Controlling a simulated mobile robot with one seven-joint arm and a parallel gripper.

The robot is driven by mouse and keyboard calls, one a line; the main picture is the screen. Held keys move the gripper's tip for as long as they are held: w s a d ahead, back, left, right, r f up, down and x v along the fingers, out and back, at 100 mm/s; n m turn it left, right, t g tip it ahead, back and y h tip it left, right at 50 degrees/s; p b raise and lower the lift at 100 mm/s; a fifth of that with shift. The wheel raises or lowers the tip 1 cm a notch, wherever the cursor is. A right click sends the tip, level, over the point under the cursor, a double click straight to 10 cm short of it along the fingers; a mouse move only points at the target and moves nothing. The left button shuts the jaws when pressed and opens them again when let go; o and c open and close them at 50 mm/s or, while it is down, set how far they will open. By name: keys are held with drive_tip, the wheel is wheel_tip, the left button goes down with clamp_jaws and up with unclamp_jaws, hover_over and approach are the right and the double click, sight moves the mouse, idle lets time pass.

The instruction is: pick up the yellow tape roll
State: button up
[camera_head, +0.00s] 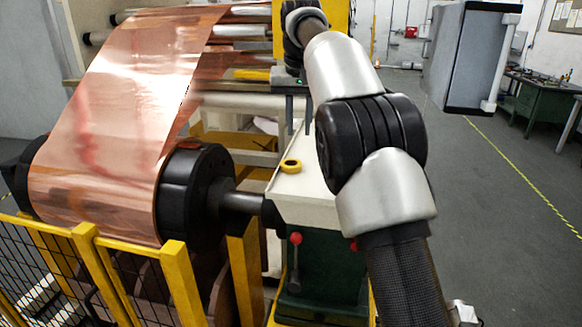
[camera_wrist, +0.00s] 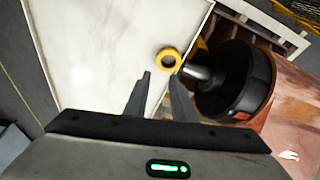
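The yellow tape roll (camera_head: 291,166) lies flat on the white top (camera_head: 312,185) of a green machine stand, near its left edge. In the wrist view the yellow tape roll (camera_wrist: 169,59) is beyond my fingertips, a little right of the midline between them. Its dark centre hole shows. My gripper (camera_wrist: 160,76) is open, with two dark fingers apart and nothing between them. In the head view my gripper (camera_head: 292,108) is above and behind the roll, with its fingers pointing down, partly hidden by my arm. It does not touch the roll.
A large copper foil roll (camera_head: 115,120) with a black hub (camera_head: 197,190) and shaft stands left of the white top. The black hub is close to the roll in the wrist view (camera_wrist: 235,85). Yellow guard rails (camera_head: 180,285) stand at front left. Floor at right is open.

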hover_over(298, 163)
drive_tip(key=s, duration=0.2)
wheel_tip(298, 163, down, 6)
drive_tip(key=shift+w+b, duration=0.15)
drive_tip(key=shift+b, duration=0.25)
drive_tip(key=x, duration=0.5)
drive_tip(key=shift+f, duration=0.15)
clamp_jaws()
